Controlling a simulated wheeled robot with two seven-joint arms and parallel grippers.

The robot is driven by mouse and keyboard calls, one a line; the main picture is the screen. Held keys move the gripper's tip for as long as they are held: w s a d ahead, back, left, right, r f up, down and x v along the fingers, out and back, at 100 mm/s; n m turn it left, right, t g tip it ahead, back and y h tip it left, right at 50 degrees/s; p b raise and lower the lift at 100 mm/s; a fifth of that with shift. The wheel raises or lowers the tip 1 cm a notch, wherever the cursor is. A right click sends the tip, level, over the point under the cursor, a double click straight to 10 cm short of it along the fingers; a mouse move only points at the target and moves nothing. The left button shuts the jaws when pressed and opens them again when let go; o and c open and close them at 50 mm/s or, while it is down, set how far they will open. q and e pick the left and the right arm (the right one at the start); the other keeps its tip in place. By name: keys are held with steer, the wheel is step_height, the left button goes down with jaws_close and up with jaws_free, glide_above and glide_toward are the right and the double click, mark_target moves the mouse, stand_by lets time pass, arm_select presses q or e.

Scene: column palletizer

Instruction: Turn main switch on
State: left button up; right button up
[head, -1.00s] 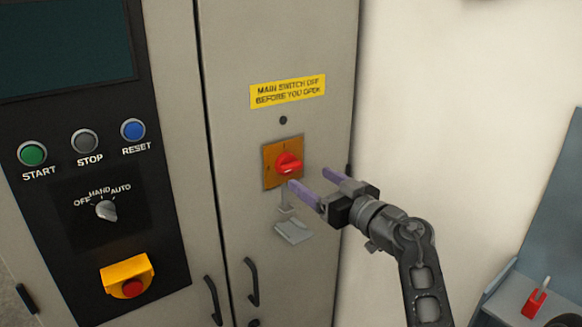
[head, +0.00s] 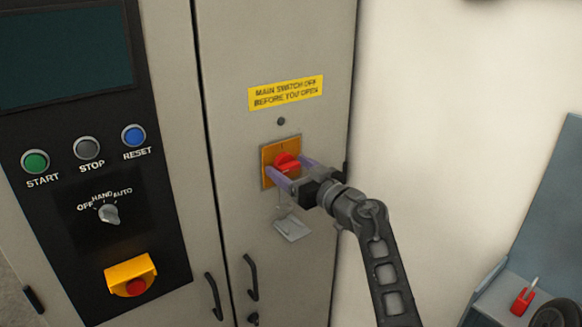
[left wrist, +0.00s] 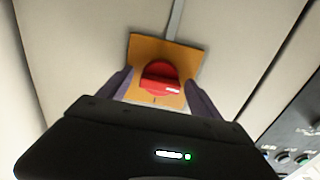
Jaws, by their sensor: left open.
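The main switch is a red rotary knob (head: 287,161) on an orange plate (head: 267,153), on the grey cabinet door below a yellow warning label (head: 286,93). My left gripper (head: 292,168) is open, its two purple fingers reaching to either side of the red knob. In the left wrist view the knob (left wrist: 160,78) sits between the spread fingers (left wrist: 160,92), with a finger over each side of the orange plate (left wrist: 148,47). I cannot tell whether the fingers touch the knob. My right gripper is not in view.
A grey hasp (head: 291,228) hangs below the switch plate. The black control panel (head: 60,235) with green, grey and blue buttons, a selector (head: 108,213) and a red emergency button (head: 135,287) is at the left. Door handles (head: 251,278) stick out lower down. A pale wall is at the right.

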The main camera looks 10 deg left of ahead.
arm_select(q)
steer(key=shift+c, duration=0.5)
steer(key=c, duration=1.3)
